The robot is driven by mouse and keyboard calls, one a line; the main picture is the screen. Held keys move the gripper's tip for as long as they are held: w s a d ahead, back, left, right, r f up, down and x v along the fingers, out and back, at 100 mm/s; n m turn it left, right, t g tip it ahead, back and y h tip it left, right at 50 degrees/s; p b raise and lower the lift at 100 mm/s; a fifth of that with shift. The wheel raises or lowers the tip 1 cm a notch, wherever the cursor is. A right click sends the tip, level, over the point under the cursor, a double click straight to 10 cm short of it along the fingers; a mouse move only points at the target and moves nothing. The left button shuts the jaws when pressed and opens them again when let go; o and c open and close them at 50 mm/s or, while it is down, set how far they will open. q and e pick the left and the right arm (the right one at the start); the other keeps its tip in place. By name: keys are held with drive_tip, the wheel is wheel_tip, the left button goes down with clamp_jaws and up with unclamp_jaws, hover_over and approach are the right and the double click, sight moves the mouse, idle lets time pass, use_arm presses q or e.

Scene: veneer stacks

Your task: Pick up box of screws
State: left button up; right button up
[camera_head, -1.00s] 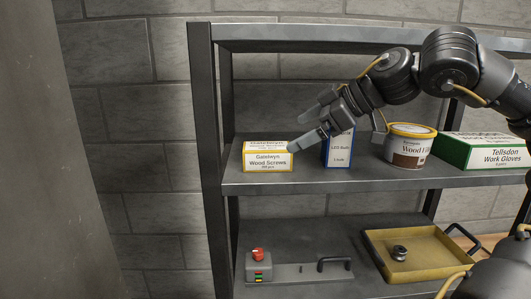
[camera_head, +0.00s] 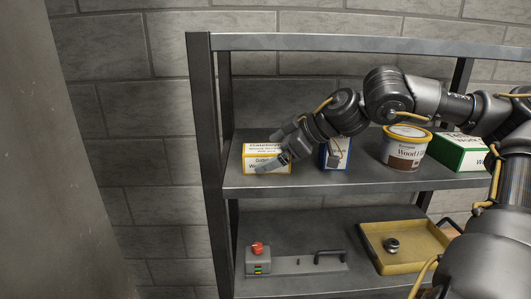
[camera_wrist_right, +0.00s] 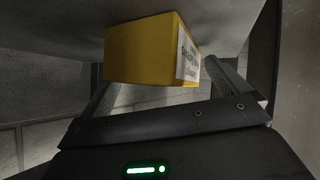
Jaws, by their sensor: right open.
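The box of screws (camera_head: 263,147), white with yellow edges and "Wood Screws" lettering, stands at the left end of the upper shelf. My right gripper (camera_head: 272,153) reaches in from the right and covers part of the box's front and right side. In the right wrist view the box (camera_wrist_right: 140,50) shows its yellow side and part of a white label. It lies between the two spread fingers of the gripper (camera_wrist_right: 155,75), which is open. Whether a finger touches the box cannot be told. My left gripper is not in view.
A blue and white box (camera_head: 336,154) stands close to the right of the gripper. A wood filler tub (camera_head: 404,150) and a green glove box (camera_head: 459,151) stand further right. The lower shelf holds a yellow tray (camera_head: 410,264) and a grey device with a red button (camera_head: 257,260).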

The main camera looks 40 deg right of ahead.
sight(256, 147)
drive_tip(key=shift+s+r, duration=0.1)
drive_tip(key=shift+s, duration=0.05)
drive_tip(key=shift+c, duration=1.3)
drive_tip(key=c, duration=1.6)
drive_tip(key=shift+r+b, duration=0.35)
drive_tip(key=shift+b, duration=0.2)
drive_tip(key=shift+c, duration=1.4)
drive_tip(key=shift+s+a+r+b, duration=0.15)
drive_tip(key=shift+a+r+b, duration=0.05)
drive_tip(key=shift+r+b, duration=0.4)
drive_tip(key=shift+s+a+r+b, duration=0.1)
drive_tip(key=shift+a+r+b, duration=0.05)
drive_tip(key=shift+r+b, duration=0.45)
drive_tip(key=shift+c, duration=0.2)
drive_tip(key=s+a+b, duration=0.2)
drive_tip(key=s+a, duration=0.1)
drive_tip(key=s, duration=0.1)
drive_tip(key=s+a+b, duration=0.3)
drive_tip(key=s+a, duration=0.1)
drive_tip(key=s, duration=0.1)
drive_tip(key=s+a+b, duration=0.2)
drive_tip(key=s+a, duration=0.1)
drive_tip(key=s, duration=0.1)
drive_tip(key=shift+s+a+r+b, duration=0.15)
drive_tip(key=shift+s+r+b, duration=0.05)
drive_tip(key=shift+s+b, duration=0.15)
clamp_jaws()
